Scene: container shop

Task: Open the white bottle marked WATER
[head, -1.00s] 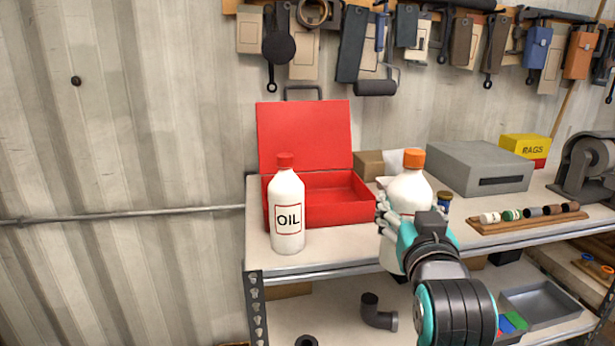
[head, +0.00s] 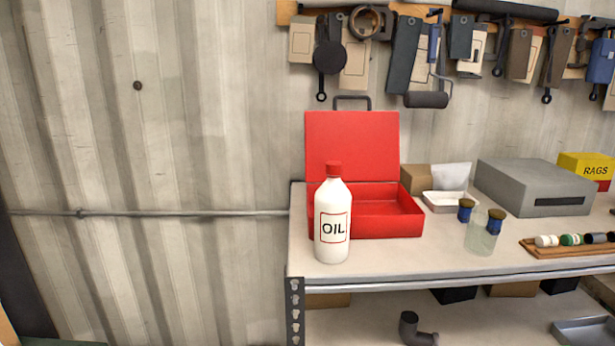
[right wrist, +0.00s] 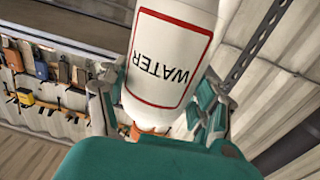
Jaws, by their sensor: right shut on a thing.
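The white WATER bottle (right wrist: 165,55) shows in the right wrist view, its red-framed label upside down in the picture. My right gripper (right wrist: 157,98) is shut around it, with fingers on both sides. An orange part, which looks like its cap (right wrist: 148,131), peeks out between the bottle and my teal palm; most of it is hidden. The head view shows neither this bottle nor either gripper. A similar white OIL bottle (head: 332,222) with a red cap stands upright on the bench, in front of the red toolbox.
The open red toolbox (head: 408,216) stands on the workbench (head: 400,262). To its right are a white tray (head: 447,203), two small blue jars (head: 466,211), a clear glass (head: 481,240) and a grey box (head: 535,185). Tools hang above. The bench front beside the OIL bottle is clear.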

